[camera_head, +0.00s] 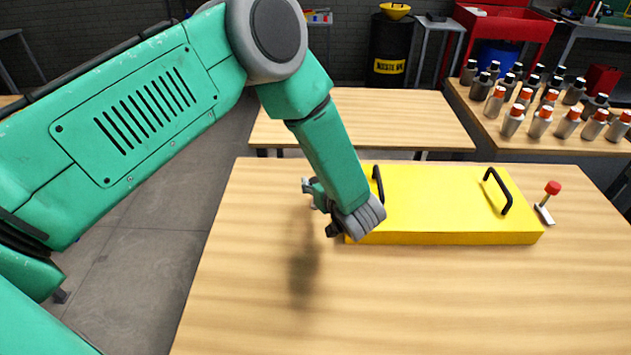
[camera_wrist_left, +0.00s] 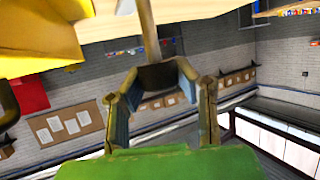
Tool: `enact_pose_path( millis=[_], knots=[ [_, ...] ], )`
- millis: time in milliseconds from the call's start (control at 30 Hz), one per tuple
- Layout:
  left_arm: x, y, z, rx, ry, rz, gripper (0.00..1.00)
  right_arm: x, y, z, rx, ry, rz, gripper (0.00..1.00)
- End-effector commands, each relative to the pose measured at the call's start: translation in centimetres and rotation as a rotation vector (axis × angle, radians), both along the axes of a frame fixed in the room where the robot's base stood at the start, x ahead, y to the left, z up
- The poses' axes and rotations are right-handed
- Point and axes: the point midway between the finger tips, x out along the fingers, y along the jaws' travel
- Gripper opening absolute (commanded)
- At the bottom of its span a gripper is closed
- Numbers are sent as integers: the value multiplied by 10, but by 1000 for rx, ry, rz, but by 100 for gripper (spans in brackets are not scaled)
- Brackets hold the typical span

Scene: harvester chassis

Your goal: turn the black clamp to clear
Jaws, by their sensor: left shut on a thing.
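The yellow chassis panel (camera_head: 435,200) lies on the wooden table and bears two black handles. A clamp with a red knob (camera_head: 553,187) stands at its right end. My left gripper (camera_head: 334,229) is low at the panel's left end, mostly hidden by its own wrist. In the left wrist view my left gripper (camera_wrist_left: 158,82) has its two fingers on either side of the dark knob of the black clamp (camera_wrist_left: 158,75), shut on it. A thin stem runs from the knob to the top of that view. My right gripper is not in view.
The wooden table (camera_head: 400,300) is clear in front of the panel. A second table (camera_head: 390,115) stands behind it, bare. Several bottles with red or dark caps (camera_head: 540,120) stand on a bench at the back right. A black waste barrel (camera_head: 389,50) is at the back.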

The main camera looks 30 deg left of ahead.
Motion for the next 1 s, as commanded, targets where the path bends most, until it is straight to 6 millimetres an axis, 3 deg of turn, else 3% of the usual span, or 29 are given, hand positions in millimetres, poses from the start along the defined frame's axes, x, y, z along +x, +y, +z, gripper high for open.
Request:
enact_pose_path(
  millis=[567,600,633,1000],
  knots=[
    [-4,-3,-6,-8,14,25,0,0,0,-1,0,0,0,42],
    [-3,-3,-6,-8,14,25,40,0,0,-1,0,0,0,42],
    [-3,-3,-6,-7,13,25,50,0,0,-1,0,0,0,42],
    [-3,-3,0,-3,3,27,50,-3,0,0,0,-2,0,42]
  ],
)
